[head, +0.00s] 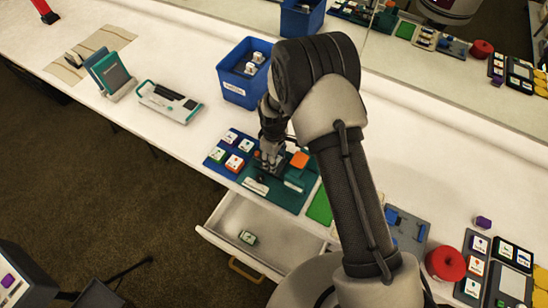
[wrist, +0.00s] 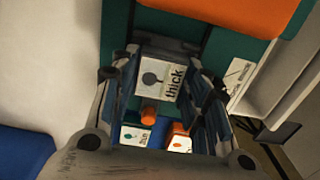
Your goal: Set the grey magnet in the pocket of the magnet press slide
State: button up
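The magnet press is a dark green base (head: 290,200) with an orange block (head: 299,160) on it. In the wrist view, the orange block (wrist: 215,14) fills the top edge. My gripper (head: 268,165) is low over the left part of the press. In the wrist view my gripper (wrist: 165,100) has its fingers spread apart. Between them shows a white tile marked "thick" (wrist: 158,78) with a dark round picture. A small orange knob (wrist: 149,113) shows below that tile. I cannot make out the grey magnet or the slide's pocket; the fingers hide part of the press.
A blue tray (head: 213,160) of picture tiles sits left of the press. A blue bin (head: 235,90) with white cubes stands behind. An open drawer (head: 225,215) juts out in front, with a small green item (head: 248,238). A red round object (head: 445,264) stands at right.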

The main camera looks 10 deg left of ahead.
jog(key=o, duration=0.5)
jog(key=shift+c, duration=0.2)
notch_tip(320, 180, up, 12)
dwell(0.4)
